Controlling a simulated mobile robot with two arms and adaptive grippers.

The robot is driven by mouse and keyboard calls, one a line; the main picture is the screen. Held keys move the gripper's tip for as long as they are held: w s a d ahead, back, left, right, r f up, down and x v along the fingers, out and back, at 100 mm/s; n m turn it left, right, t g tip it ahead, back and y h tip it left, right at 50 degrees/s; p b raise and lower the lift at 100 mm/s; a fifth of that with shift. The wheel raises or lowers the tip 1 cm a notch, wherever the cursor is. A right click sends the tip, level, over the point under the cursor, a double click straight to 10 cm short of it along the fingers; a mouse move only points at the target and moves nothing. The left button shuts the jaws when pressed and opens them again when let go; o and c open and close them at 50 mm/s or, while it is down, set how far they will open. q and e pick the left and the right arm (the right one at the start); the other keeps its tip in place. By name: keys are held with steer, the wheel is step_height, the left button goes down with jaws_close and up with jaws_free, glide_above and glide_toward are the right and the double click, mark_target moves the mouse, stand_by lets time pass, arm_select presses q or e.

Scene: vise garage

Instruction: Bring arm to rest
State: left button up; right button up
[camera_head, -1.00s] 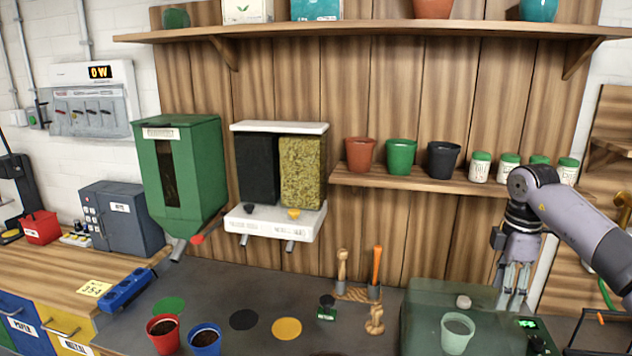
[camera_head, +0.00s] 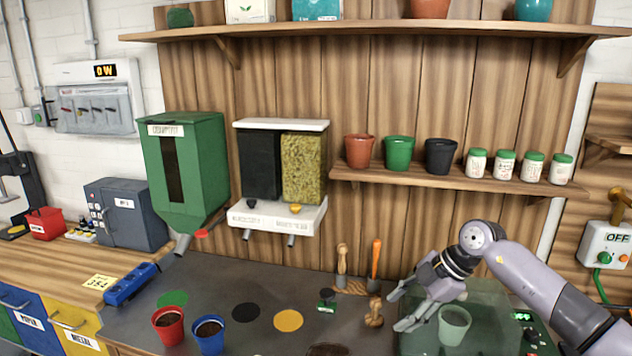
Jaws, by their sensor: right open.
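My right arm comes in from the right edge, low over the bench. My right gripper (camera_head: 400,306) is open and empty, its fingers spread and pointing left. It is just left of a pale green cup (camera_head: 454,325) on the glassy green platform (camera_head: 490,300); I cannot tell whether it touches the cup. My left gripper is not in the picture.
Red (camera_head: 168,328) and blue (camera_head: 208,335) pots of soil stand at the front of the bench. Wooden-handled tools (camera_head: 375,262) and a small wooden figure (camera_head: 374,313) are close to the right gripper's left. A shelf (camera_head: 440,177) with pots and jars hangs above.

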steer(key=s+a+n+y, duration=0.2)
steer(key=a+y, duration=0.3)
steer(key=a, duration=0.8)
steer(key=s+a+r+m+t+y, duration=0.3)
steer(key=a+r+t+y, duration=0.3)
steer(key=r+t, duration=0.15)
steer(key=d+f+m+t+h, duration=0.2)
steer(key=d+m+t+h, duration=0.65)
steer(key=m, duration=0.35)
steer(key=s+d+f+m+g+h, duration=0.3)
steer(key=s+d+f+m+h, duration=0.3)
steer(key=d+f+h, duration=0.55)
steer(key=s+f+g+y, duration=0.1)
steer(key=s+f+g, duration=0.35)
steer(key=s, duration=0.45)
steer(key=s+d+f+g+y, duration=0.1)
steer(key=s+f+g, duration=0.2)
steer(key=s+f, duration=0.35)
steer(key=s+f+g+y, duration=0.1)
steer(key=s+f+g, duration=0.25)
steer(key=s, duration=0.75)
step_height(320, 180, down, 27)
steer(key=s+g+b, duration=0.1)
steer(key=g, duration=0.1)
steer(key=s+d+f+g+b, duration=0.1)
steer(key=s+d+f, duration=0.2)
steer(key=s+f, duration=1.3)
steer(key=shift+s+f+n, duration=0.3)
steer(key=shift+s+f, duration=0.1)
steer(key=shift+f, duration=0.15)
